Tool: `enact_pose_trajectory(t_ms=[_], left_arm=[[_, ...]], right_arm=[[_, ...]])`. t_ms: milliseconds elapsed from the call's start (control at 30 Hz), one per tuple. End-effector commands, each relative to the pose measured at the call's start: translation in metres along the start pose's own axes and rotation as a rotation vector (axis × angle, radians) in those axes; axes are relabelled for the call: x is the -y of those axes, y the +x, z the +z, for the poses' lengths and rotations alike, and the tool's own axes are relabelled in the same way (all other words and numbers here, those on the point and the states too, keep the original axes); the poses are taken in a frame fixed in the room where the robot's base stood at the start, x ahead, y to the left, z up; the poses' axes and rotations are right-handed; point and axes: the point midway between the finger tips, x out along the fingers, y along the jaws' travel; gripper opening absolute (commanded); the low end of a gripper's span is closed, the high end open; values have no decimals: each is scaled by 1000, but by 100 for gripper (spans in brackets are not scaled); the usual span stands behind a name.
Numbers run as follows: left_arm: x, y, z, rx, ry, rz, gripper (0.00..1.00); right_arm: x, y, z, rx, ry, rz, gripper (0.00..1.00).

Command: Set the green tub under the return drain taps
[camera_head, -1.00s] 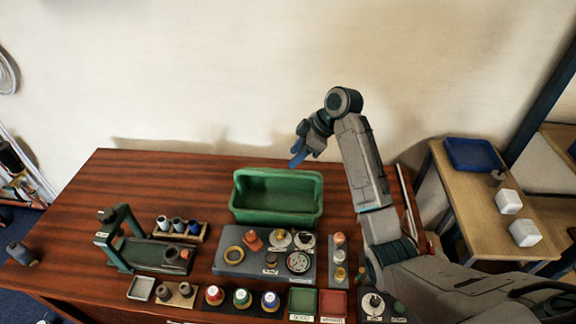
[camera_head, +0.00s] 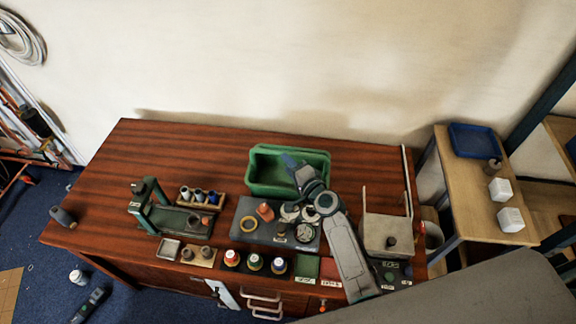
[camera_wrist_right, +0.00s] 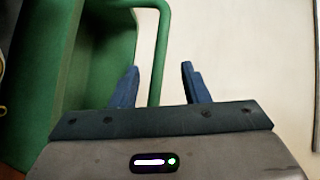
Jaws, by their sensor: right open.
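The green tub (camera_head: 262,180) stands empty-looking at the back of the wooden table, behind a grey board of small parts. My right gripper (camera_head: 290,160) is over the tub in the head view. In the right wrist view, the open right gripper (camera_wrist_right: 160,86) has its blue fingers on either side of the tub's green rim (camera_wrist_right: 158,45), with nothing clamped. The tub's inside (camera_wrist_right: 100,50) lies to the left there. My left gripper is not in view. I cannot make out any drain taps.
The grey board (camera_head: 270,233), a green stand (camera_head: 145,212) and several small bottles crowd the front of the table. A grey box (camera_head: 388,236) stands at the right. A side table holds a blue tray (camera_head: 474,140). The table's back left is clear.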

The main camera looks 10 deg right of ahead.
Motion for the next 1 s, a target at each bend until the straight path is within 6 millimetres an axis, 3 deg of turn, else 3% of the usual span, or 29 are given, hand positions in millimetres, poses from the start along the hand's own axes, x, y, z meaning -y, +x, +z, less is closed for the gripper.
enact_pose_trajectory(t_ms=[100, 233, 500, 767, 1000], left_arm=[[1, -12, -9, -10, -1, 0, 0], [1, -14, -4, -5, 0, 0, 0], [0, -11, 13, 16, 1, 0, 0], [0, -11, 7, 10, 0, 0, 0], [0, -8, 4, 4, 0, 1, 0]], right_arm=[[-9, -19, -3, -107, 160, -5, 41], [-16, -23, -7, -161, 233, -14, 41], [-17, 16, -14, -166, 241, -17, 41], [-13, 36, -17, -166, 239, -17, 41], [-9, 70, -22, -165, 238, -16, 41]])
